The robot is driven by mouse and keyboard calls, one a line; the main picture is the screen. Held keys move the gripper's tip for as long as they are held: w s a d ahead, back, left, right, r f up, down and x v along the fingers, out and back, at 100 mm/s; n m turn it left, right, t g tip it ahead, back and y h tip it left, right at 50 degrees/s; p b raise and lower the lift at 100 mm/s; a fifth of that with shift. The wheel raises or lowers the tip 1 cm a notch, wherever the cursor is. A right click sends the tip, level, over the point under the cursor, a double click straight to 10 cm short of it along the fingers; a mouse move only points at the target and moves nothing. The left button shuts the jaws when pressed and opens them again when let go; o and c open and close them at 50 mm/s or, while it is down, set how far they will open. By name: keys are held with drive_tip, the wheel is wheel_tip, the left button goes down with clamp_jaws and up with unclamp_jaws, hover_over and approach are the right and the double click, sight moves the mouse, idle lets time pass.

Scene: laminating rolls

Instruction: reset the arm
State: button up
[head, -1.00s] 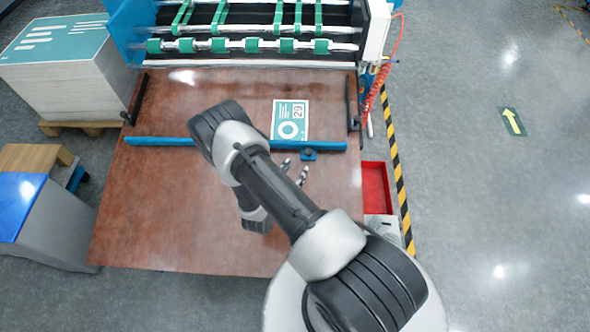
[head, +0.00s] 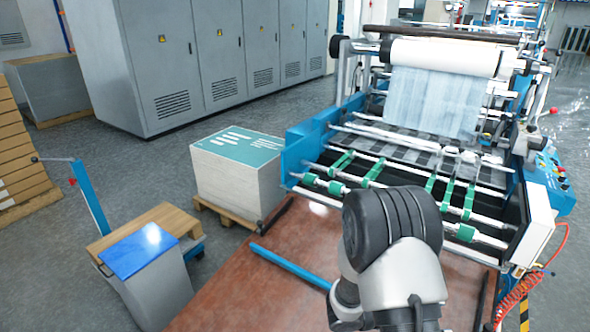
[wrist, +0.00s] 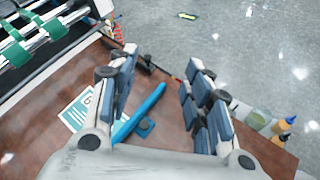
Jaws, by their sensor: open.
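My arm rises at the lower right in the head view, its large joint over the brown table (head: 250,290). My gripper (wrist: 160,75) shows only in the wrist view. Its two padded fingers are spread wide apart with nothing between the tips. Beyond and below it, the blue bar (wrist: 138,115) and a printed sheet (wrist: 78,108) lie on the brown table. In the head view the blue bar (head: 290,265) is partly hidden behind my arm, and the sheet is hidden.
The laminating machine (head: 425,180), with rollers and green bands, stands behind the table. A paper stack (head: 240,180) on a pallet and a blue-topped stand (head: 140,250) are on the left. Bottles (wrist: 283,127) stand near the table edge in the wrist view. Floor is clear beyond.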

drive_tip(key=s+a+r+m+g+y, duration=0.1)
drive_tip(key=s+a+r+m+y, duration=0.15)
drive_tip(key=s+r+m, duration=0.35)
drive_tip(key=s+a+r+m+g+y, duration=0.2)
drive_tip(key=s+r+m+y, duration=0.1)
drive_tip(key=s+r, duration=0.4)
drive_tip(key=s+a+r+m+t+y, duration=0.3)
drive_tip(key=a+r+y, duration=0.1)
drive_tip(key=a, duration=0.3)
drive_tip(key=s+a+r+m+t+y, duration=0.3)
drive_tip(key=s+a+r+y, duration=0.1)
drive_tip(key=a, duration=0.3)
drive_tip(key=shift+s+a+r, duration=0.15)
drive_tip(key=shift+a+r, duration=0.25)
drive_tip(key=shift+r, duration=0.25)
drive_tip(key=shift+d, duration=0.15)
